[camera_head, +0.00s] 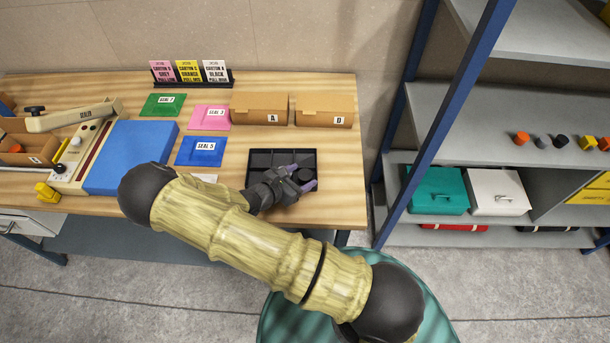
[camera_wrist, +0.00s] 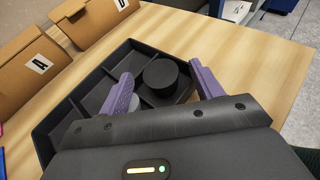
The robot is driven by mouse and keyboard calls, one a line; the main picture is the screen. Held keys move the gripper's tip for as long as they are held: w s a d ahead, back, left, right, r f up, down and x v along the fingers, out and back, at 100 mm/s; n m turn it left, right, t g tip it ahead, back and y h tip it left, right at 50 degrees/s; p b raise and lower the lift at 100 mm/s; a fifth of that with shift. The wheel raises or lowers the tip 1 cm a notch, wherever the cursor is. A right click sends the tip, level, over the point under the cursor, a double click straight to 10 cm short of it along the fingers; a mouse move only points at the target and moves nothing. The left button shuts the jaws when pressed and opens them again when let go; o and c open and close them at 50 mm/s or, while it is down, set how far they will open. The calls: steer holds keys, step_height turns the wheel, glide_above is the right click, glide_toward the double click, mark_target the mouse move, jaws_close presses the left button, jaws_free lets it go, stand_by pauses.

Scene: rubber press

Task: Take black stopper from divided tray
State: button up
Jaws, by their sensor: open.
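The black divided tray (camera_head: 262,159) lies on the wooden table near its right end. In the wrist view the tray (camera_wrist: 62,118) shows several compartments. A round black stopper (camera_wrist: 160,76) sits in a compartment at the tray's right side. A grey round piece (camera_wrist: 134,103) is partly hidden behind my left finger. My gripper (camera_wrist: 160,88) is open, with its purple fingers on either side of the black stopper and apart from it. In the head view my gripper (camera_head: 303,178) is over the tray's right part, and my arm hides some of the tray's front.
Cardboard boxes A (camera_head: 259,108) and D (camera_head: 324,111) stand behind the tray. Coloured seal cards, such as SEAL 5 (camera_head: 201,151), lie to the left. A blue shelf post (camera_head: 445,120) rises right of the table. Bare tabletop (camera_head: 343,172) lies right of the tray.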

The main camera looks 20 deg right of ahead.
mark_target(300, 179)
steer(key=shift+s+f, duration=0.1)
steer(key=shift+f, duration=0.35)
steer(key=shift+c, duration=0.4)
steer(key=shift+d, duration=0.15)
steer(key=c, duration=0.7)
steer(key=shift+c, duration=1.3)
steer(key=shift+a+r, duration=0.1)
steer(key=shift+a, duration=0.15)
steer(key=shift+r+b, duration=0.3)
steer(key=shift+r, duration=0.3)
step_height(300, 179, up, 9)
steer(key=shift+d+r+b, duration=0.1)
steer(key=shift+d+b, duration=0.05)
steer(key=shift+b, duration=0.7)
